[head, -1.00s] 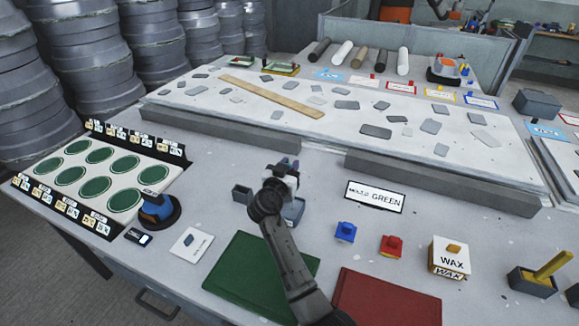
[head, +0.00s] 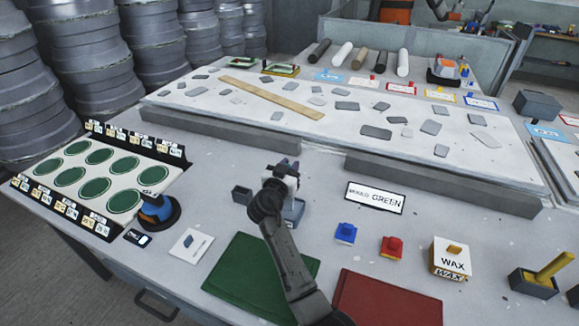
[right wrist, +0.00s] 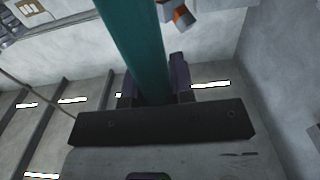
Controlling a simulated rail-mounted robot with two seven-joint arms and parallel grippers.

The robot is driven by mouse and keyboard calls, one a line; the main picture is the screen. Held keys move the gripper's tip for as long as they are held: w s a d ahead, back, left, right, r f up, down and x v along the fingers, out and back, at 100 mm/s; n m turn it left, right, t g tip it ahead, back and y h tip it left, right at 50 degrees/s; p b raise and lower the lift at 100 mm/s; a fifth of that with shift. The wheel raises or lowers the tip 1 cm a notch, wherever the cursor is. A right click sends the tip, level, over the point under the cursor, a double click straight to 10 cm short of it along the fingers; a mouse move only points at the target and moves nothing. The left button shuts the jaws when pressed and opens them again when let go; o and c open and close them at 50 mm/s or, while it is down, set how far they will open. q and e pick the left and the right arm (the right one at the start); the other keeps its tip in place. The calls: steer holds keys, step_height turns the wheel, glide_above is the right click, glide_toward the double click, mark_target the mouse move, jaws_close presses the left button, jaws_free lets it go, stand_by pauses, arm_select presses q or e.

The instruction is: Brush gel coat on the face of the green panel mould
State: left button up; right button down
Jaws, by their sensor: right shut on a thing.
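The green panel mould (head: 248,275) lies flat at the front of the bench, its face plain dark green. My right arm crosses over its right part and hides some of it. My right gripper (head: 286,168) is beyond the mould's far edge, above the bench. In the right wrist view, the gripper (right wrist: 155,85) is shut on a long teal bar (right wrist: 140,45), possibly a brush handle; its end is out of view. The bar cannot be made out in the head view. A sign reading GREEN (head: 375,197) lies to the right. My left gripper is not in view.
A red panel (head: 388,300) lies right of the green one. A grey container (head: 293,210) is beside my right gripper. Blue (head: 345,233) and red (head: 391,247) blocks, a WAX box (head: 451,260) and a yellow-handled item (head: 553,268) stand to the right.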

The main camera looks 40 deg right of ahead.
step_height(320, 180, up, 7)
steer(key=p, duration=0.3)
stand_by(0.5)
stand_by(0.6)
steer(key=shift+f, duration=0.15)
